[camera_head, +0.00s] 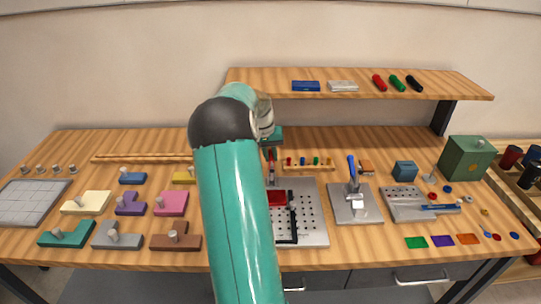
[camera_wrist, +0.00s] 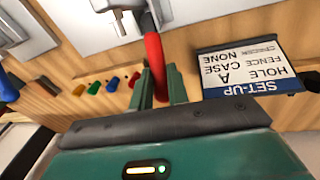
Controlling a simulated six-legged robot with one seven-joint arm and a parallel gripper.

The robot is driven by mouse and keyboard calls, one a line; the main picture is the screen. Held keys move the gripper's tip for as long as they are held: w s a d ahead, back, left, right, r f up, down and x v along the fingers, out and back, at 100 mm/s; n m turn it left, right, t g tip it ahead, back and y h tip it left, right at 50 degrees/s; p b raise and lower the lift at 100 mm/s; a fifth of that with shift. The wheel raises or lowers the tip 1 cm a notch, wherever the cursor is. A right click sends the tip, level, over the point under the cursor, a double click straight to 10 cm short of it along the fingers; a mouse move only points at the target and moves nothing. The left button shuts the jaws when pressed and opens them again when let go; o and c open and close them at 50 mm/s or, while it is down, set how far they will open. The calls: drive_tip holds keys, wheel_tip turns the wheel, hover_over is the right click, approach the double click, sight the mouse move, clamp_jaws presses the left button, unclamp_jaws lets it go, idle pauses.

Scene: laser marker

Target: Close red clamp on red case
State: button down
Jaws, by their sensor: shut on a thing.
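The red clamp's handle (camera_wrist: 155,65) sits between the two green fingers of my gripper (camera_wrist: 160,88) in the wrist view. My gripper is shut on this handle. In the head view the handle (camera_head: 271,155) shows as a small red piece just below my gripper, behind the red case. The red case (camera_head: 277,198) lies on the perforated metal plate (camera_head: 312,225). My arm covers the plate's left part. The clamp's lower parts are small, and I cannot tell whether its pad touches the case.
A second clamp with a blue handle (camera_head: 352,168) stands on a grey plate to the right. A rack of coloured pegs (camera_head: 310,164) lies behind. A set-up card (camera_wrist: 245,70) is close to my gripper in the wrist view. Coloured blocks (camera_head: 170,203) fill the left side.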

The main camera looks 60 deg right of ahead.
sight(271, 156)
drive_tip(key=shift+s+a+r+t+h, duration=0.3)
drive_tip(key=shift+a+r+t+h, duration=0.4)
drive_tip(key=shift+h, duration=0.5)
drive_tip(key=shift+s+a+r+m+t+h, duration=0.2)
drive_tip(key=shift+a+t+h, duration=0.15)
drive_tip(key=shift+h, duration=0.35)
drive_tip(key=shift+s+a+r+m+t+h, duration=0.15)
drive_tip(key=shift+s+a+t+h, duration=0.15)
drive_tip(key=shift+h, duration=0.4)
drive_tip(key=c, duration=1.3)
unclamp_jaws()
drive_tip(key=shift+a, duration=0.1)
drive_tip(key=shift+c, duration=0.2)
drive_tip(key=v, duration=1.3)
drive_tip(key=shift+a+r, duration=0.2)
drive_tip(key=shift+a, duration=0.2)
